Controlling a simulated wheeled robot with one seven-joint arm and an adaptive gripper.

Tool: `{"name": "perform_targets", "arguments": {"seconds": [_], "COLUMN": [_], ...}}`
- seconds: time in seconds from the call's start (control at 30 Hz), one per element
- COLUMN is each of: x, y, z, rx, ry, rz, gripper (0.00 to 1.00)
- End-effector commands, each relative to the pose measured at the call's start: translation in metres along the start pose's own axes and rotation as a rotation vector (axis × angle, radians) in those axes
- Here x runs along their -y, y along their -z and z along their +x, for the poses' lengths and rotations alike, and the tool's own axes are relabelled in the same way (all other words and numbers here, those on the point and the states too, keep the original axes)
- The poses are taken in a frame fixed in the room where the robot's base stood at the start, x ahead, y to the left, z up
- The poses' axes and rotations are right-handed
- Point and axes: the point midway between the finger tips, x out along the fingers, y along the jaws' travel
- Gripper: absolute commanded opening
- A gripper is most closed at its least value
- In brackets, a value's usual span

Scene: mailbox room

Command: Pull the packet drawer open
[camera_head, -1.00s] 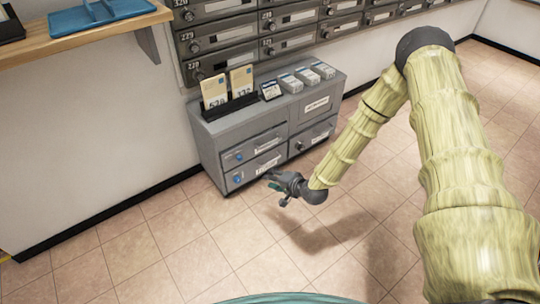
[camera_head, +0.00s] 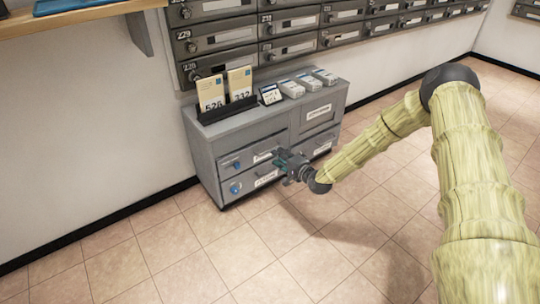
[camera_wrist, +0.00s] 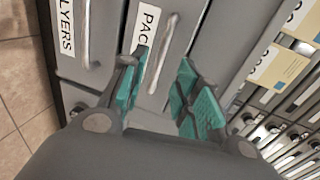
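The packet drawer (camera_head: 232,161) is the upper left drawer of the grey cabinet and looks shut. Its label, partly hidden, reads "PAC" in the wrist view, where the drawer front (camera_wrist: 152,88) and its pale bar handle (camera_wrist: 163,50) show. My gripper (camera_head: 279,160) is at the drawer's front, covering part of it in the head view. In the wrist view my gripper (camera_wrist: 158,82) is open, with one teal-padded finger on each side of the handle's line. I cannot tell whether the fingers touch the handle.
The flyers drawer (camera_head: 238,187) lies directly below, with its own handle (camera_wrist: 88,35). Card holders and small boxes (camera_head: 292,88) stand on the cabinet top (camera_head: 272,109). Mailboxes (camera_head: 225,38) line the wall above. The tiled floor (camera_head: 180,255) in front is clear.

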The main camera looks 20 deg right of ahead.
Motion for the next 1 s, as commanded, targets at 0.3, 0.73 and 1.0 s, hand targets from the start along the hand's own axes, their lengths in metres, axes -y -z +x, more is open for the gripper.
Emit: {"name": "perform_targets", "arguments": {"seconds": [0.3,0.73,1.0], "x": [-0.003,0.000,0.000], "y": [-0.001,0.000,0.000], "z": [0.050,0.070,0.070], "rx": [0.001,0.000,0.000], "ry": [0.000,-0.001,-0.001], "rz": [-0.001,0.000,0.000], "gripper": [0.32,0.32,0.10]}}
